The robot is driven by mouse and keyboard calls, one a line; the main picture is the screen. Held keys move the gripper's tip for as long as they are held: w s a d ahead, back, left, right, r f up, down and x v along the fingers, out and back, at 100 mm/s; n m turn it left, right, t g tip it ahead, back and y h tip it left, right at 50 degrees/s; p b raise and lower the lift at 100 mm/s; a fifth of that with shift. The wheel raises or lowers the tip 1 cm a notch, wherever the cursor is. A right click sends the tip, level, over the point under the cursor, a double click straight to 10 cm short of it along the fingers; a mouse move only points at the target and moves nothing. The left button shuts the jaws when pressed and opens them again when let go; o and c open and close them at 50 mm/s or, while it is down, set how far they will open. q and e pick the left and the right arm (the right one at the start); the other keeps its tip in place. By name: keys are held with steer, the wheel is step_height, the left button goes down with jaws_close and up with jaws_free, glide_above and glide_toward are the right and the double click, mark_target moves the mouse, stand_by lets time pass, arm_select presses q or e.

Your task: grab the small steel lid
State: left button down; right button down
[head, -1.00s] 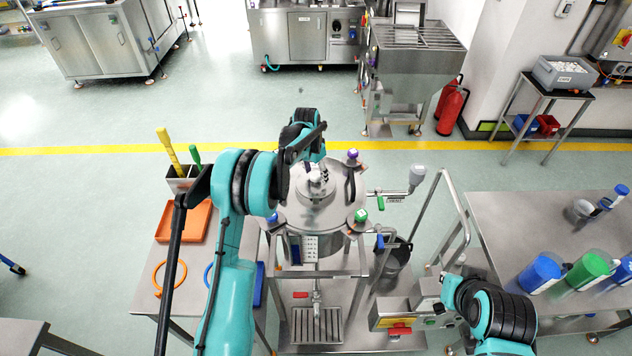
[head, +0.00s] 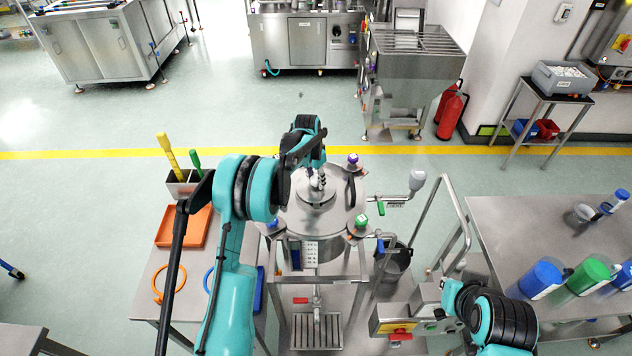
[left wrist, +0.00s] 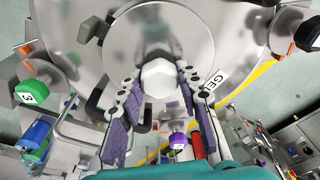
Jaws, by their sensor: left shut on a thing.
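The small steel lid (head: 318,198) is a round disc on top of the large steel vessel (head: 298,218) in the middle of the head view. My left gripper (head: 318,178) reaches down over it from above. In the left wrist view the left gripper (left wrist: 160,95) has its two purple-padded fingers on either side of the lid's pale, many-sided knob (left wrist: 160,77), and it is shut on that knob. The lid appears to sit on the vessel; a gap beneath it cannot be made out. Only links of my right arm show at lower right, not its gripper.
Purple (head: 353,159) and green (head: 361,221) knobs and a dark curved handle (head: 351,190) surround the small lid on the vessel top. A side table with an orange tray (head: 183,226) stands left. A steel table with coloured containers (head: 587,273) stands right.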

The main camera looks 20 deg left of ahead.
mark_target(316, 178)
arm_select(q)
step_height(316, 178, up, 3)
steer(key=shift+r, duration=0.15)
steer(key=shift+d+r, duration=0.2)
steer(key=shift+r, duration=0.1)
steer(key=w+d+r, duration=0.5)
steer(key=d+r, duration=0.1)
steer(key=d, duration=0.4)
steer(key=shift+r, duration=0.4)
